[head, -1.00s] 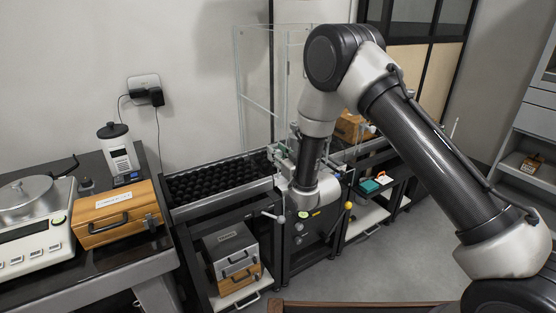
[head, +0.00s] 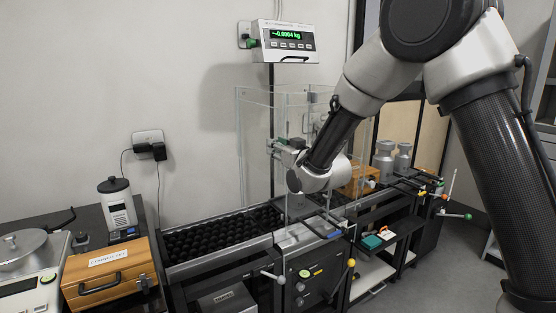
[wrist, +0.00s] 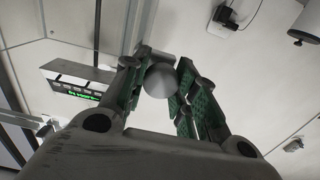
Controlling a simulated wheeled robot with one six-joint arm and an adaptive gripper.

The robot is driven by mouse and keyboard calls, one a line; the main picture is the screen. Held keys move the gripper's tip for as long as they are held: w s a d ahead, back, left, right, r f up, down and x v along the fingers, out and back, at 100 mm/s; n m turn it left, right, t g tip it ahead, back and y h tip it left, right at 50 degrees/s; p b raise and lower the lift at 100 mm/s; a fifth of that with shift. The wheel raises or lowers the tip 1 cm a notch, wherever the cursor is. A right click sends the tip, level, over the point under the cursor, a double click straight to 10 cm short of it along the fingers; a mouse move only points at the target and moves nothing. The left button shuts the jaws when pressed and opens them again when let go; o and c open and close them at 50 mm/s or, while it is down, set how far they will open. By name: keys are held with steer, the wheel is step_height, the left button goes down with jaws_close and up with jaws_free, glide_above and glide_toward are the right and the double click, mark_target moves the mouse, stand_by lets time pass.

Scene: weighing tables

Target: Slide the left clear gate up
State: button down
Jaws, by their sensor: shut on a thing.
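The left clear gate (head: 258,118) is a see-through upright panel at the left end of the clear enclosure over the weighing station, in the head view. Its edges are faint, and I cannot tell exactly how high it stands. My gripper (head: 273,148) is in front of this panel, well above the roller bed. In the wrist view, a round grey knob (wrist: 160,80) sits between the green-padded fingers of my gripper (wrist: 165,72), which are shut on it. The knob's join with the panel is hidden.
A scale display (head: 284,42) reading about -0.0064 kg is on the wall above. The black roller bed (head: 215,237) runs left of the enclosure. Metal weights (head: 383,160) and a wooden box (head: 361,181) stand to the right. A wooden case (head: 110,275) is at lower left.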

steer(key=shift+r, duration=0.35)
steer(key=c, duration=1.4)
jaws_free()
steer(key=shift+r, duration=0.1)
steer(key=shift+s+d+f, duration=0.1)
steer(key=shift+s+f, duration=0.05)
steer(key=shift+f, duration=0.05)
steer(key=v, duration=1.1)
steer(key=shift+s+d, duration=0.2)
